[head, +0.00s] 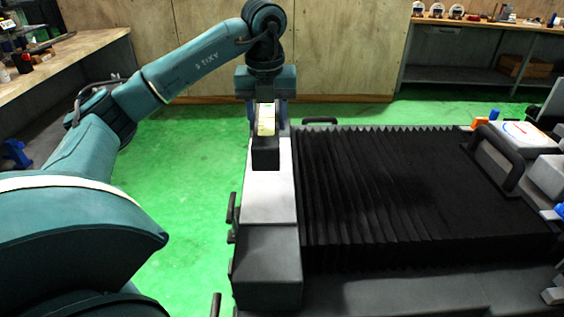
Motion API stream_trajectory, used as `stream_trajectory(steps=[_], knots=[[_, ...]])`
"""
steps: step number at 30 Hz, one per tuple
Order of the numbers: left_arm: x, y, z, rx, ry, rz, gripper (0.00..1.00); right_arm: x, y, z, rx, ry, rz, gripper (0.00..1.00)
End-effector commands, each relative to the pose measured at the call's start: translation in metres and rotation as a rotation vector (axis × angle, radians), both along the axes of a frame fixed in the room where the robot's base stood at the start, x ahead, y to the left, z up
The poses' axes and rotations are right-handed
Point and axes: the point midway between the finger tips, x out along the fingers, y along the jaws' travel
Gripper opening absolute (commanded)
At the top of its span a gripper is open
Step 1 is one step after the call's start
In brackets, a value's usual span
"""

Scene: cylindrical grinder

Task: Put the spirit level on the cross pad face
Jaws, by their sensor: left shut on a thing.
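My left gripper (266,121) reaches in from above at the far end of the machine's grey left-hand ledge. It is shut on a small pale yellow piece, which I take to be the spirit level (266,117). A black block (266,156) sits on the ledge just below it in the picture. I cannot tell whether the level touches the block. No surface is clearly marked as the cross pad face, so I cannot tell which one it is. My right gripper is not in view.
Black pleated bellows (375,190) cover the machine bed right of the ledge (268,200). Dark handles (231,207) stick out on the ledge's left side. A black handle (497,160) and a white panel (522,133) stand at right. Green floor (190,180) is clear at left.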

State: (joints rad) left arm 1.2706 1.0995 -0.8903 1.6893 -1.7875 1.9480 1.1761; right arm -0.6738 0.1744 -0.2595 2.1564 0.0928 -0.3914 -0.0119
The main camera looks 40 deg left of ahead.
Motion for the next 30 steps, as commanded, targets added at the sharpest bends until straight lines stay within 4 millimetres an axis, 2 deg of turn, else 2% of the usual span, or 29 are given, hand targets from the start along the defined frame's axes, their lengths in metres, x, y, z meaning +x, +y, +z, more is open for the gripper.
stream_trajectory(steps=[2, 9, 17, 22, 25, 30], knots=[[0.0, 0.001, -0.005, 0.001, -0.002, 0.001, 0.0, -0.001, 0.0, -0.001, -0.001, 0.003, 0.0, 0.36], [-0.001, 0.001, -0.045, 0.002, 0.001, 0.0, 0.0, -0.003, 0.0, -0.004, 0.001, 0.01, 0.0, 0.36], [0.0, 0.0, -0.067, 0.001, -0.001, 0.0, 0.0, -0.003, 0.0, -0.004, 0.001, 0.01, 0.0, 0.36], [0.0, 0.0, -0.089, 0.001, -0.001, 0.001, 0.0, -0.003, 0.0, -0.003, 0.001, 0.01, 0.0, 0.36], [0.0, 0.001, -0.096, 0.0, -0.004, 0.001, 0.0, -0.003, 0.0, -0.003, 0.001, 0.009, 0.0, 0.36], [0.0, 0.0, -0.098, 0.0, -0.004, 0.001, 0.0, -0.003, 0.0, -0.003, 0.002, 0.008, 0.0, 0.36]])
